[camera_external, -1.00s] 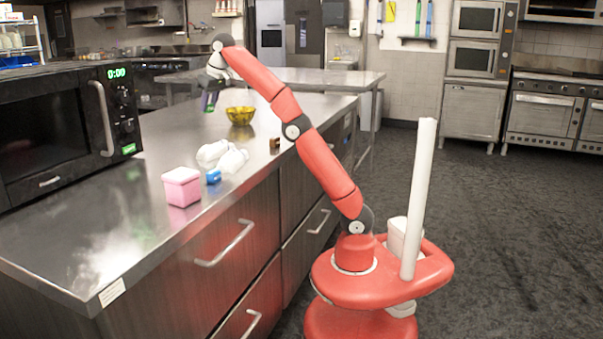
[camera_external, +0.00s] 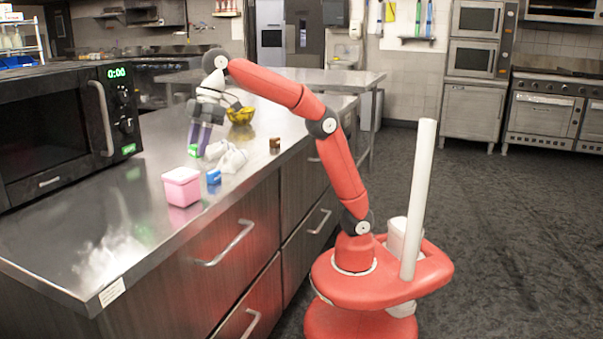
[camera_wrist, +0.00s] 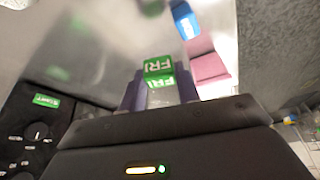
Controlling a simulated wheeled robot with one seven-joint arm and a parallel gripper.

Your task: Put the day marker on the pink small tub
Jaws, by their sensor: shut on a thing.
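The day marker (camera_external: 193,150) is a small green block, with white "FRI" lettering on it in the wrist view (camera_wrist: 158,66). My gripper (camera_external: 198,143) is shut on it, and the block sits between the two fingertips (camera_wrist: 160,85). The pink small tub (camera_external: 182,187) stands on the steel counter, closer to the external camera than my gripper. In the wrist view the tub (camera_wrist: 208,65) is to the right of the marker and apart from it. Nothing shows on the tub's top.
A blue item (camera_external: 213,177) stands beside the tub, with white objects (camera_external: 232,160) just behind it. A small brown block (camera_external: 275,142) and a yellow bowl (camera_external: 240,115) are farther back. A microwave (camera_external: 60,125) stands on the left. The front of the counter is clear.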

